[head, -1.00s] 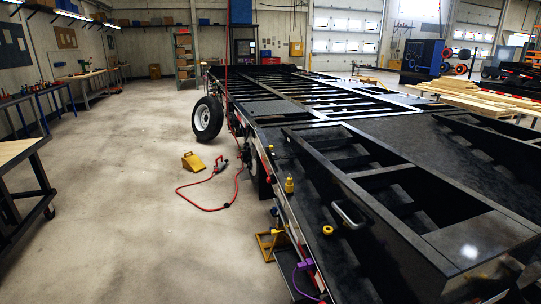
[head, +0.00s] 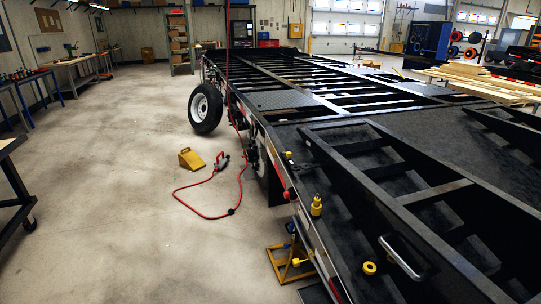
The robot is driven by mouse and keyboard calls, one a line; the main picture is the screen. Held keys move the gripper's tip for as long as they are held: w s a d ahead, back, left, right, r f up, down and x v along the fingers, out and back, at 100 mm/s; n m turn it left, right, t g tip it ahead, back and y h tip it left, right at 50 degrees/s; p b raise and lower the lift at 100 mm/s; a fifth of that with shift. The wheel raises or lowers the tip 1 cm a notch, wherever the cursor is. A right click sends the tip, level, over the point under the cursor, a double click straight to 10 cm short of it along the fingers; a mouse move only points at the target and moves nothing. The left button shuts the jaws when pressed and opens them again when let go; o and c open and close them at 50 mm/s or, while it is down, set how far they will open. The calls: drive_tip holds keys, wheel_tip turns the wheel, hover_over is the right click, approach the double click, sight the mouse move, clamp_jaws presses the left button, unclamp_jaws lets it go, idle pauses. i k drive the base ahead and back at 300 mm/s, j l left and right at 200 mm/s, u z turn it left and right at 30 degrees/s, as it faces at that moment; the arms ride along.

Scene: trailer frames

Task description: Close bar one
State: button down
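A black trailer frame (head: 345,126) fills the middle and right of the head view. Its near end has a raised ramp-like frame with crossbars (head: 435,192). A silver handle-shaped bar (head: 405,257) sits on the near part of it. A yellow ring-shaped piece (head: 369,268) lies to the left of the handle, and a yellow fitting (head: 316,206) stands farther up the trailer's left edge. No label shows which part is bar one, and I cannot tell whether any bar is open or closed. My gripper is not in view.
A yellow wheel chock (head: 191,159), a red hose (head: 195,208) and a tire (head: 205,108) are along the trailer's left side. A yellow stand (head: 290,264) is by its near left edge. Workbenches line the left. The floor (head: 110,190) between is open.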

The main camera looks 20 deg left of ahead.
sight(290, 158)
drive_tip(key=i+j+u, duration=0.2)
drive_tip(key=i+j, duration=2)
drive_tip(key=j, duration=0.1)
